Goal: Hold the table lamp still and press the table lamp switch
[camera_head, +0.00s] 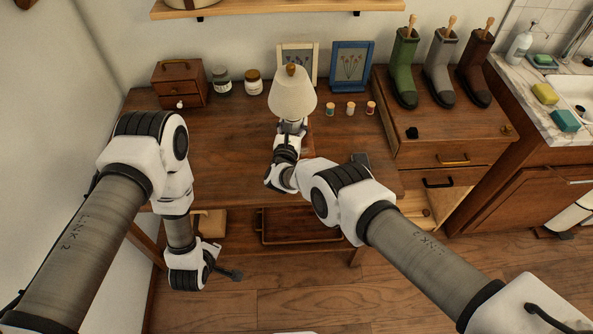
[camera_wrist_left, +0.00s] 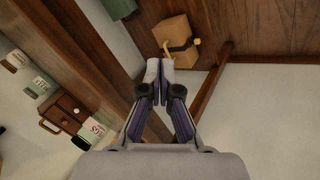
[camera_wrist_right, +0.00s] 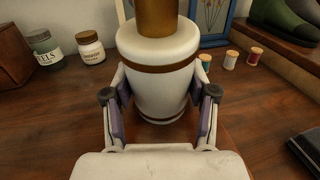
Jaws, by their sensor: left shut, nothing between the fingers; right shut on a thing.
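The table lamp (camera_head: 292,96) stands upright on the wooden table, with a cream shade and a brown knob on top. In the right wrist view its white, rounded body (camera_wrist_right: 158,75) has brown bands and a brown stem above. My right gripper (camera_wrist_right: 160,92) is shut on this body, one finger on each side. In the head view my right gripper (camera_head: 291,128) is at the lamp below the shade. My left gripper (camera_head: 232,274) is shut and empty, low in front of the table, well away from the lamp; its fingertips (camera_wrist_left: 159,66) meet. I cannot make out the lamp switch.
A small drawer box (camera_head: 180,84), two jars (camera_head: 253,82), picture frames (camera_head: 351,66) and several thread spools (camera_head: 350,108) stand around the lamp. Boots (camera_head: 440,68) stand at right. A dark object (camera_head: 412,133) lies right of the lamp.

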